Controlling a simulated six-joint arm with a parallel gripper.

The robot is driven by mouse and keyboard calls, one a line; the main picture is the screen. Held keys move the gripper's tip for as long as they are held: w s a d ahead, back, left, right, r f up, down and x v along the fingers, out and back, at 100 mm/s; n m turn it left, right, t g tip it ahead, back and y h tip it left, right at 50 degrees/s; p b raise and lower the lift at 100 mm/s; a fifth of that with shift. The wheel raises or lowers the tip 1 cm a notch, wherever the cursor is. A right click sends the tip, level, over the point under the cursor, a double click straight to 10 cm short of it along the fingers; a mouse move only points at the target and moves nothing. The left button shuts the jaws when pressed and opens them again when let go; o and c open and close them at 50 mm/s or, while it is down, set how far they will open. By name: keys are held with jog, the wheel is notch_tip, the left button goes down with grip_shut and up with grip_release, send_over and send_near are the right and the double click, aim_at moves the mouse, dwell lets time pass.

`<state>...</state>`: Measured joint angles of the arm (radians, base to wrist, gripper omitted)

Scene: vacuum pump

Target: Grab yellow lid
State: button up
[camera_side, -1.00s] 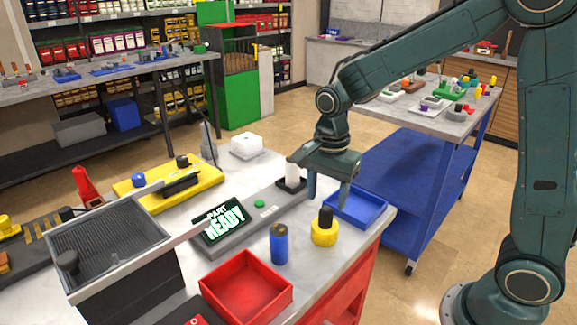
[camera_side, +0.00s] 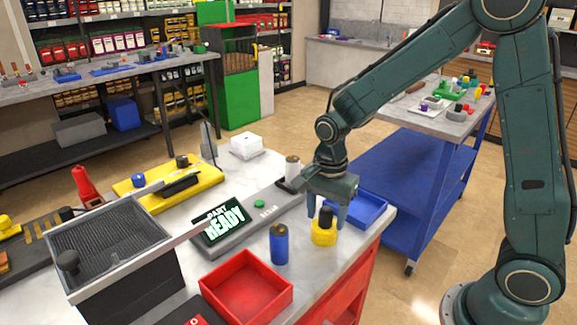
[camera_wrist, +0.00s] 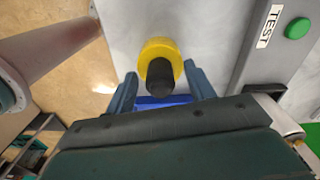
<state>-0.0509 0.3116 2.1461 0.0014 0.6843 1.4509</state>
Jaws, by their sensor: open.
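The yellow lid (camera_side: 324,236) is a round yellow piece with a black knob on top. It stands upright on the grey worktop near its right front edge. My gripper (camera_side: 327,217) is open, pointing down just above and around the lid's knob in the side view. In the wrist view, the yellow lid (camera_wrist: 161,55) with its black knob lies ahead between my two open fingers (camera_wrist: 160,88). Neither finger visibly touches it, though exact contact is hard to tell.
A blue cylinder (camera_side: 279,244) stands left of the lid. A red tray (camera_side: 246,310) is at the front and a blue tray (camera_side: 379,222) is behind to the right. The "PART READY" display (camera_side: 219,220) and green button (camera_side: 259,204) sit to the left.

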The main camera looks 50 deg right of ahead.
jog(key=shift+c, duration=0.4)
jog(key=c, duration=1)
jog(key=shift+r, duration=0.1)
notch_tip(320, 180, up, 20)
jog(key=shift+f, duration=0.1)
